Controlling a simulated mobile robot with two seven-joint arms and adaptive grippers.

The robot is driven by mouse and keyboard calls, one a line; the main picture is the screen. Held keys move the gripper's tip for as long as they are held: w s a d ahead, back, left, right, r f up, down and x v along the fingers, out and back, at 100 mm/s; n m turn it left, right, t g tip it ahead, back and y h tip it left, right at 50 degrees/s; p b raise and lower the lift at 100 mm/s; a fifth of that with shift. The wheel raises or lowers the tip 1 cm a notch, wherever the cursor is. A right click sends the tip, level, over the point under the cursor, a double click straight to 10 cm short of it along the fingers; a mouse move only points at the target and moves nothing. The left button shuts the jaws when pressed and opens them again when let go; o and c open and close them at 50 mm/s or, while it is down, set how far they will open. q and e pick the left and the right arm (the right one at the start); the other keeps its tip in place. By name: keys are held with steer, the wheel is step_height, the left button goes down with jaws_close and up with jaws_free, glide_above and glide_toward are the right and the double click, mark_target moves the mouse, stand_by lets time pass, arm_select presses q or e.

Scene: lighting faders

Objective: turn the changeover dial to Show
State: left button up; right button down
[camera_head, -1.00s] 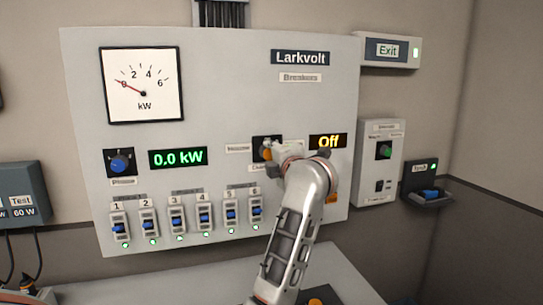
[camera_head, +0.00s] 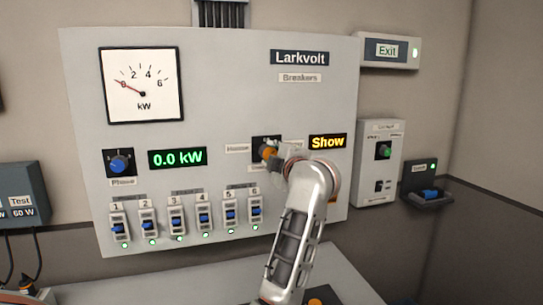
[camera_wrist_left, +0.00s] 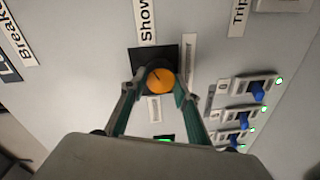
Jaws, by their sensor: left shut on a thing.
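The changeover dial (camera_head: 267,151) is an orange knob on a black square plate on the grey panel (camera_head: 220,75). It also shows in the left wrist view (camera_wrist_left: 160,80), with a dark pointer line on its face. My left gripper (camera_wrist_left: 156,88) is shut on the dial, one finger on each side. In the head view the gripper (camera_head: 275,155) partly hides the dial's right side. The display (camera_head: 327,142) beside the dial reads "Show" in yellow. A "Show" label (camera_wrist_left: 145,20) lies beside the dial's plate in the wrist view. My right gripper is not in view.
Left of the dial are a green 0.0 kW display (camera_head: 178,157), a blue phase knob (camera_head: 118,164) and a kW meter (camera_head: 142,85). Several blue breaker switches (camera_head: 203,219) line the panel's bottom. A wall box (camera_head: 380,160) stands to the right.

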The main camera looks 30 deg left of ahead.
arm_select(q)
steer(key=o, duration=1.1)
steer(key=shift+r, duration=0.15)
